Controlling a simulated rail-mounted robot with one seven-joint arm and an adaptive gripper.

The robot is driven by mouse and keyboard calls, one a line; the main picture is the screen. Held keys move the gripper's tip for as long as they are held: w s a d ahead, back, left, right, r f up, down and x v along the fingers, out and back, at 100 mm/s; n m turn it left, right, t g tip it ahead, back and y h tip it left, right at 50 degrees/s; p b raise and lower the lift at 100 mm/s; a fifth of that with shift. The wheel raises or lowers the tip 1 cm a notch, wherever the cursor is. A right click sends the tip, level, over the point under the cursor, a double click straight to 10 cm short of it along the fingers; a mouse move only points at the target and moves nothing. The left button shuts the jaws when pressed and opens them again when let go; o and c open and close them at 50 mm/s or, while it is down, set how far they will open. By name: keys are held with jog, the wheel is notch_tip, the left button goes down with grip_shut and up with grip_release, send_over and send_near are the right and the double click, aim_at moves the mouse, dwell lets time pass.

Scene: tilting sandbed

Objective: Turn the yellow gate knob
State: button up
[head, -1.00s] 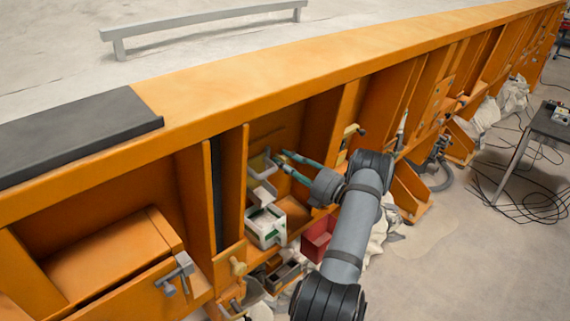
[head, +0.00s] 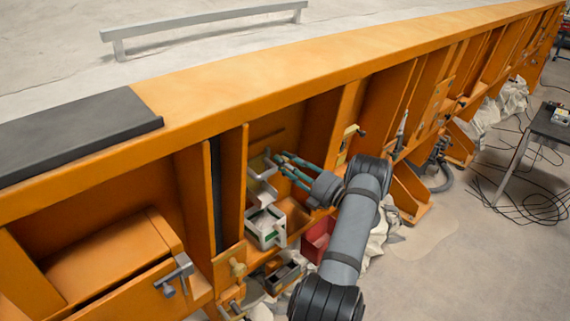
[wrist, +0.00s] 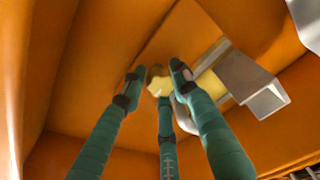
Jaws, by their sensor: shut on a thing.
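In the wrist view the yellow knob (wrist: 158,84) sits between the tips of my three teal fingers, on the orange back panel of a bay. My gripper (wrist: 156,78) is shut on it, and the fingertips partly cover it. In the head view my gripper (head: 276,160) reaches left into the orange bay, next to a grey-white bracket (head: 262,190). The knob cannot be made out there, behind the fingers. A grey block with a pale yellow part (wrist: 250,85) lies just right of the fingertips in the wrist view.
A white box-like frame (head: 265,228) stands below my gripper. A red bin (head: 318,240) is below my wrist. Orange upright walls bound the bay on both sides. Another yellowish knob (head: 238,268) shows on the front at lower left. A dark table (head: 553,122) stands at far right.

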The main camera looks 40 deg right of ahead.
jog(key=o, duration=1.1)
jog(key=shift+d, duration=0.2)
jog(key=shift+o, duration=0.2)
jog(key=shift+a, duration=0.15)
jog(key=v, duration=1.2)
jog(key=x, duration=1.2)
